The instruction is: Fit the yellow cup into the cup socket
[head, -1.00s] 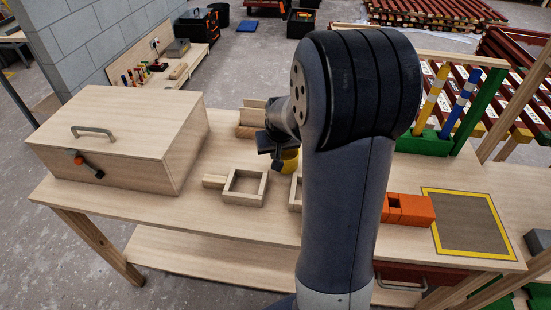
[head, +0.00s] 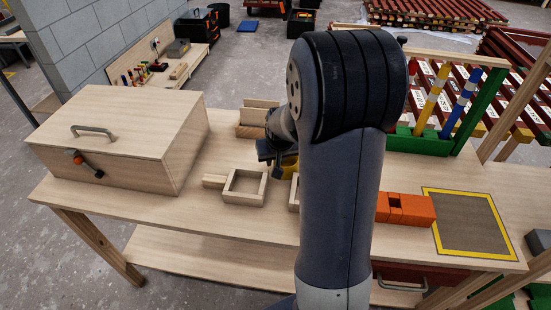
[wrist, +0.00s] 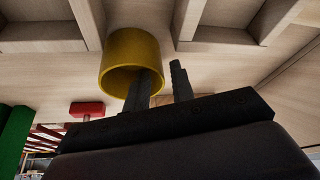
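The yellow cup (head: 288,169) is on the bench in the head view, mostly hidden by my gripper (head: 268,153) and arm. In the wrist view the cup (wrist: 129,48) is just beyond my fingers (wrist: 164,74), its open rim facing the camera. One finger overlaps the cup's mouth; the other stands to its right, with a gap between the fingers. The cup's wall does not look clamped. A square wooden frame (head: 243,201) sits on the bench left of my arm; a second frame (head: 293,194) is partly hidden. I cannot tell which is the cup socket.
A large wooden box (head: 120,135) with a handle stands at the left. Orange blocks (head: 415,210) and a yellow-edged mat (head: 470,222) lie to the right. A green rack (head: 420,143) with striped posts stands behind. A wooden holder (head: 255,115) is at the bench's back.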

